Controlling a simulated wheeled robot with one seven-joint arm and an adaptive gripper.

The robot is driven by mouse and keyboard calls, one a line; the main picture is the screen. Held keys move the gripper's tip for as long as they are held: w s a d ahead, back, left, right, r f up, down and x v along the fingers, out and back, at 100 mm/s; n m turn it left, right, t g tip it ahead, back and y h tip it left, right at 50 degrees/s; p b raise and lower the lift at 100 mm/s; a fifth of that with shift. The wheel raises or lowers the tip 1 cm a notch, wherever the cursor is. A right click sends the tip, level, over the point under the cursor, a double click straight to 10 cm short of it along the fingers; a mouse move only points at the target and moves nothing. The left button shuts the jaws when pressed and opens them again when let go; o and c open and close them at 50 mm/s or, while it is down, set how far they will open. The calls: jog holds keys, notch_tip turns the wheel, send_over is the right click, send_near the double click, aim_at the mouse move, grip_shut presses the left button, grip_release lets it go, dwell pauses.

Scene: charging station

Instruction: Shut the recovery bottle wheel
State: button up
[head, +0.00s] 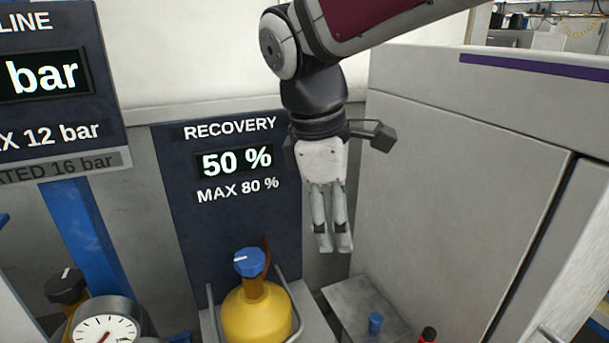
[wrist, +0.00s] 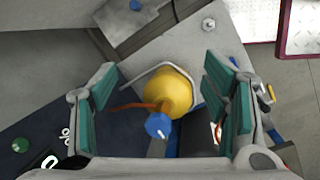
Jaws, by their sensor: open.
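The recovery bottle (head: 258,314) is yellow and stands upright at the bottom middle of the head view. Its blue wheel (head: 249,262) with a white mark sits on top. In the wrist view the blue wheel (wrist: 158,125) and the yellow bottle (wrist: 167,92) lie between the fingers, some way beyond them. My gripper (head: 335,248) hangs pointing down, to the right of the wheel and above it in the head view. It is open and empty, and the fingers (wrist: 163,100) are apart on both sides in the wrist view. Nothing touches the wheel.
A dark recovery panel (head: 233,215) reading 50 % stands behind the bottle. A metal guard rail (head: 212,312) flanks the bottle. A gauge (head: 103,330) and a black knob (head: 66,285) are at left. A large grey cabinet (head: 450,190) stands close on the right.

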aim_at(253, 255)
jog(key=w+a+r+n+g+y+p, duration=0.1)
jog(key=w+a+n, duration=0.2)
jog(key=a+n, duration=0.3)
jog(key=w+a+r+n+g+y+p, duration=0.15)
jog(key=a+n, duration=0.25)
jog(key=a, duration=0.4)
jog(key=shift+t, duration=0.35)
jog(key=f, duration=0.5)
jog(key=f+p, duration=0.1)
jog(key=f, duration=0.8)
jog(key=shift+w+a+f+p, duration=0.25)
jog(key=shift+w+f+p, duration=0.1)
jog(key=shift+w+p, duration=0.05)
jog(key=c, duration=1.2)
